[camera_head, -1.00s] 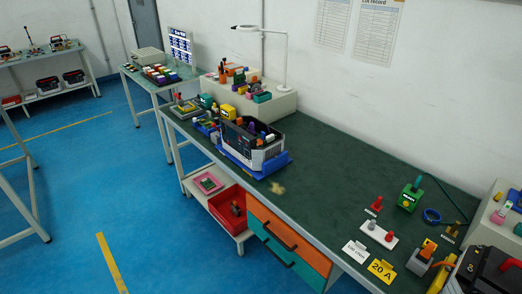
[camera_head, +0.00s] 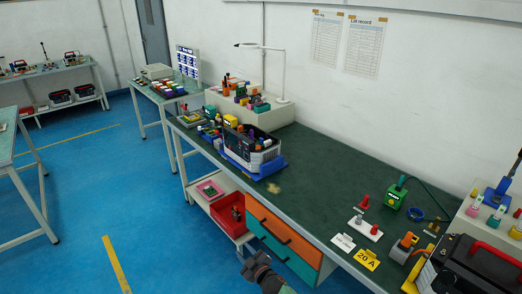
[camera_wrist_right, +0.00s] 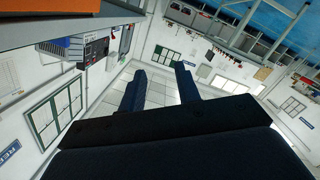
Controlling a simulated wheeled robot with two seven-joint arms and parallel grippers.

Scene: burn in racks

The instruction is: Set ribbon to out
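I cannot pick out anything that is clearly a ribbon. A grey and black device (camera_head: 262,157) with coloured parts in its top stands on a blue base on the long green bench (camera_head: 310,165). My right gripper (camera_head: 252,258) is low in front of the bench, by the drawers. In the right wrist view its two dark fingers (camera_wrist_right: 160,72) are apart with nothing between them. My left gripper is not in view.
An orange drawer (camera_head: 268,227) and a teal drawer are under the bench, beside a red bin (camera_head: 231,212). A lamp (camera_head: 284,75) rises at the back. The bench middle is mostly clear.

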